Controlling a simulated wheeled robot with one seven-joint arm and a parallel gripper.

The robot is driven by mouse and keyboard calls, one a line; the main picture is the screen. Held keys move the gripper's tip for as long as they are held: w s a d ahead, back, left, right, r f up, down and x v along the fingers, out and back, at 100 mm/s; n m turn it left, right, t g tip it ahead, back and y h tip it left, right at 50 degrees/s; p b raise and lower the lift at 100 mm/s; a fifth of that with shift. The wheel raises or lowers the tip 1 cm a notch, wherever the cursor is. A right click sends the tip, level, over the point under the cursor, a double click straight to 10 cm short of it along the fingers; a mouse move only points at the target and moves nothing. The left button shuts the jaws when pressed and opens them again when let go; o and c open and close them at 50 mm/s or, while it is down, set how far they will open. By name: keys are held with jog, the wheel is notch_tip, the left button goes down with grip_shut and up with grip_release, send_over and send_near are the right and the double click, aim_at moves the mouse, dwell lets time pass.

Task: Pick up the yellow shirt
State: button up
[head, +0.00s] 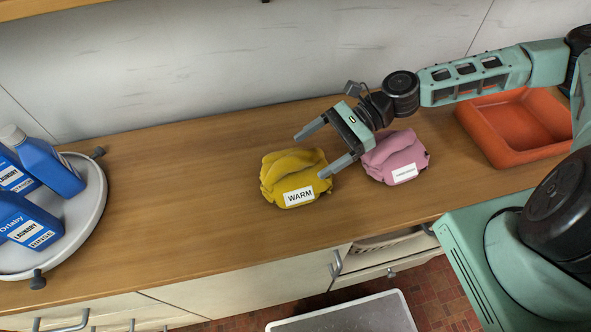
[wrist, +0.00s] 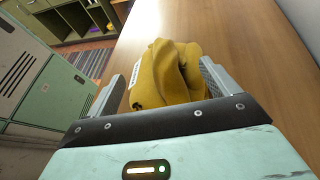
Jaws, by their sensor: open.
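The yellow shirt (head: 294,176) is a folded bundle on the wooden counter, with a white label reading WARM on its front. My gripper (head: 312,153) is open, its two fingers pointing left at the shirt's right side in the head view. In the wrist view the yellow shirt (wrist: 166,75) lies ahead, with its near part between the open fingers of my gripper (wrist: 162,78). I cannot tell whether either finger touches the cloth. The shirt's near lower part is hidden behind the gripper body in the wrist view.
A pink folded garment (head: 396,158) with a white label sits just right of the shirt, under my wrist. An orange tub (head: 490,147) stands at the right. A round grey tray (head: 92,207) with blue laundry bottles (head: 48,165) is at the left. The counter (head: 180,170) between is clear.

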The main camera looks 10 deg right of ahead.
aim_at(297, 166)
jog(key=p+x, duration=0.1)
jog(key=x, duration=0.3)
jog(key=shift+a+f, duration=0.25)
jog(key=shift+a, duration=0.05)
jog(key=shift+a+f+p, duration=0.3)
jog(key=shift+a, duration=0.05)
jog(key=shift+s+f, duration=0.1)
jog(key=c, duration=1.4)
